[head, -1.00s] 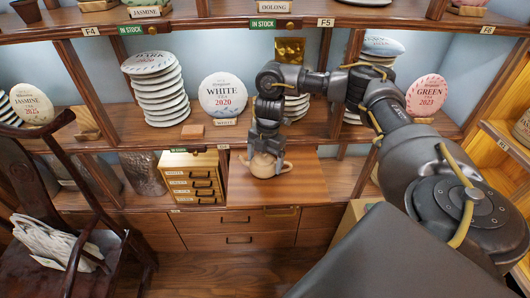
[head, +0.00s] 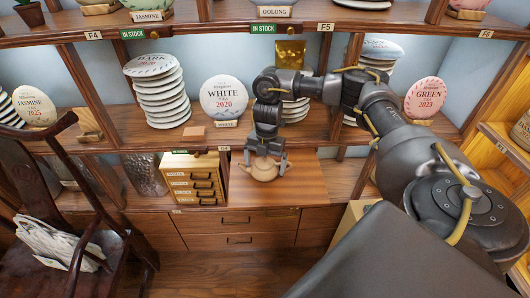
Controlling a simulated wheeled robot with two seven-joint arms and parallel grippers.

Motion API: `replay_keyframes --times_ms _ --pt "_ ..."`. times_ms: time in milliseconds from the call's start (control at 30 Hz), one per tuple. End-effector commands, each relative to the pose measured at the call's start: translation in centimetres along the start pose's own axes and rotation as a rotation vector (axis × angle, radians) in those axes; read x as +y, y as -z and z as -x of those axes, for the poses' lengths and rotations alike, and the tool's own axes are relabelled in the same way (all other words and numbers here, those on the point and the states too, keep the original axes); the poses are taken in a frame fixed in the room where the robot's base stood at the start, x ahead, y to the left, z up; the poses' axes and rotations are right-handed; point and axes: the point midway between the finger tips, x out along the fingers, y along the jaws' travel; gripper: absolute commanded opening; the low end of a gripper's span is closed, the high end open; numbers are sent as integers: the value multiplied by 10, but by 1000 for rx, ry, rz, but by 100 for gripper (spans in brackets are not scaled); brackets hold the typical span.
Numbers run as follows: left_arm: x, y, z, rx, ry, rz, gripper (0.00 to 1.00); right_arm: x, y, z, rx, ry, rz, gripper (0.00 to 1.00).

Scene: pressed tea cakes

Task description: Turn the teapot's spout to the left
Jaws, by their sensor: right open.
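A small tan clay teapot (head: 264,172) stands upright on the wooden counter below the tea shelf. My right gripper (head: 265,161) reaches down over it from above. Its fingers are open, one on each side of the teapot's upper part. I cannot tell whether they touch it. The fingers hide part of the pot, and small parts stick out to the left and right; which is the spout is too small to tell. My left gripper is out of view.
A small drawer chest (head: 194,178) stands left of the teapot. Above are stacked tea cakes (head: 160,92) and the WHITE cake (head: 224,97). A dark wooden chair (head: 60,190) is at left. The counter (head: 308,185) is clear right of the teapot.

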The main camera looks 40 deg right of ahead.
Motion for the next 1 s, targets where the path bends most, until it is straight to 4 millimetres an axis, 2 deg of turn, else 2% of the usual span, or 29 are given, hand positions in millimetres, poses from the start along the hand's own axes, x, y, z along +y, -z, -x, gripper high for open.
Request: replay_keyframes --times_ms 167,500,700,1000 --pt "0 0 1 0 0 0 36 1 0 10 -1 -3 2 100" --pt "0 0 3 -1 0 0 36 1 -1 71 -4 -4 2 100" --pt "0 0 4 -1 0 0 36 0 0 98 -2 -2 1 100" --pt "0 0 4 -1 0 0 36 0 0 109 0 0 0 100"
